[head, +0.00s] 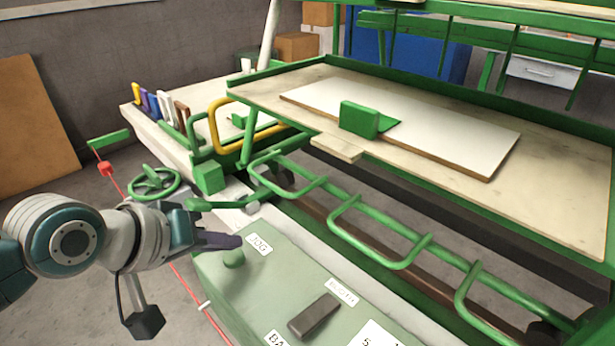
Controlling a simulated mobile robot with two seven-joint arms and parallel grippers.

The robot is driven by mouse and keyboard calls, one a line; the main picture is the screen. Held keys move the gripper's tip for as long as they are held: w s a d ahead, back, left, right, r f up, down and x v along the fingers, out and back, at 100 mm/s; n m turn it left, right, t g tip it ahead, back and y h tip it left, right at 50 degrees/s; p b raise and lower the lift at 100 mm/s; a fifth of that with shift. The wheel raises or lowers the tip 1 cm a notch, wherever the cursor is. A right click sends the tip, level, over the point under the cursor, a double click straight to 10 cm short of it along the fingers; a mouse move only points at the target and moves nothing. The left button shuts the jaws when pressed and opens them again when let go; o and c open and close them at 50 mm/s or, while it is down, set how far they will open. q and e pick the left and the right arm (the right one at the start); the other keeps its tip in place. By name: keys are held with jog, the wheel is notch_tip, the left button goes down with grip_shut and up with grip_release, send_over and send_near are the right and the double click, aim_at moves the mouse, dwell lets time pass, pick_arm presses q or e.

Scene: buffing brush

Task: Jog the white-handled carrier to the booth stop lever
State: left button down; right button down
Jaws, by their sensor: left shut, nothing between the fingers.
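The green jog button (233,259) is on the green control panel, beside the label reading JOG (258,244). My left gripper (238,241) is shut and empty, with its dark fingers just above or against the top of this button; I cannot tell whether they touch. A white upright handle (163,103) stands in a row with yellow, purple, blue and brown ones on the left side of the machine. Another white upright piece (246,65) stands farther back. I cannot tell for sure which part is the booth stop lever. My right gripper is not in view.
The control panel (285,270) also has a dark rocker-like switch (314,315) and more labels. A green handwheel (153,182) and a red cord (185,283) are near my left arm. A yellow tube loop (214,125) and green rails (375,220) border the table.

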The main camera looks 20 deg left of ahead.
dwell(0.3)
pick_arm(q)
jog(key=shift+f, duration=0.4)
